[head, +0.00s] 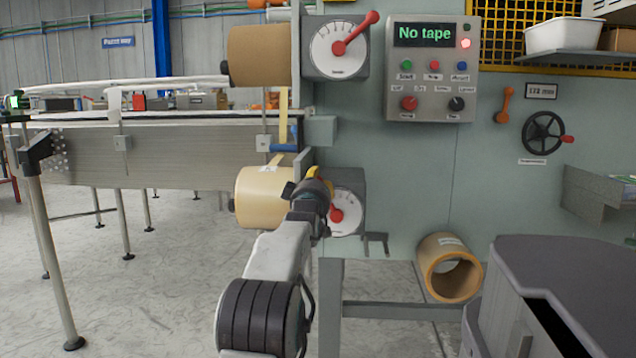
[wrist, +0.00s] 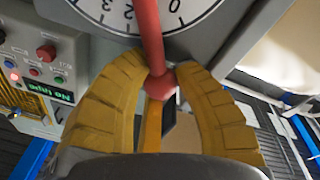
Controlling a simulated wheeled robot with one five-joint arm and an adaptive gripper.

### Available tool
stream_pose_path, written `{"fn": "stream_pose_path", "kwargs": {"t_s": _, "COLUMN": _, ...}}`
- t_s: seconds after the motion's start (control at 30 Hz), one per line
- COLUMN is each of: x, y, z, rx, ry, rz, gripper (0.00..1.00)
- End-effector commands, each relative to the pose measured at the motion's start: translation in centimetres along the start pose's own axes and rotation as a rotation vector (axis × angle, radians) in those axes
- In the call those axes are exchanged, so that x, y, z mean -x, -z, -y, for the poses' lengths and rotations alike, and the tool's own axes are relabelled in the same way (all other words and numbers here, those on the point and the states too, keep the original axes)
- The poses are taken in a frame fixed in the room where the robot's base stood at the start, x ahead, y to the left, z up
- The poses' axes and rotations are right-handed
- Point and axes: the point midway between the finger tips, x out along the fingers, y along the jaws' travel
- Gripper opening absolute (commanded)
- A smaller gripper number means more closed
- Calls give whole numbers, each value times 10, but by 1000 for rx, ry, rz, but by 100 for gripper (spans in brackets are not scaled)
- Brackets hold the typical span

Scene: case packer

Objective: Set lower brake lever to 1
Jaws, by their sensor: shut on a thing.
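The lower brake lever is red; its hub (head: 337,213) shows on the lower white dial (head: 349,205) in the head view. My gripper (head: 319,180) covers the lever's outer end there. In the wrist view the red lever (wrist: 149,35) runs down from the dial (wrist: 95,12) to a round knob. The yellow fingers of my gripper (wrist: 163,70) are closed around this knob end, one on each side. The lever lies between the printed 0 and 2 and covers the scale between them.
The upper dial (head: 325,60) has its own red lever (head: 356,33), pointing up right. A yellow tape roll (head: 262,200) sits just left of my gripper. The control panel (head: 431,60) reads "No tape" with a red lamp lit. A brown roll (head: 436,262) lies low at right.

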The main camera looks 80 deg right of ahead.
Motion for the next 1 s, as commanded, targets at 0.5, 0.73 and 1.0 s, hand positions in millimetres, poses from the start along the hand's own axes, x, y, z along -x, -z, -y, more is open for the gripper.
{"fn": "stream_pose_path", "kwargs": {"t_s": 0.5, "x": 0, "y": -3, "z": 2, "rx": -2, "ry": 4, "rz": 5, "gripper": 54}}
{"fn": "stream_pose_path", "kwargs": {"t_s": 0.73, "x": 0, "y": -2, "z": 1, "rx": -2, "ry": 2, "rz": 3, "gripper": 55}}
{"fn": "stream_pose_path", "kwargs": {"t_s": 1.0, "x": 8, "y": -1, "z": 0, "rx": -2, "ry": 2, "rz": 3, "gripper": 55}}
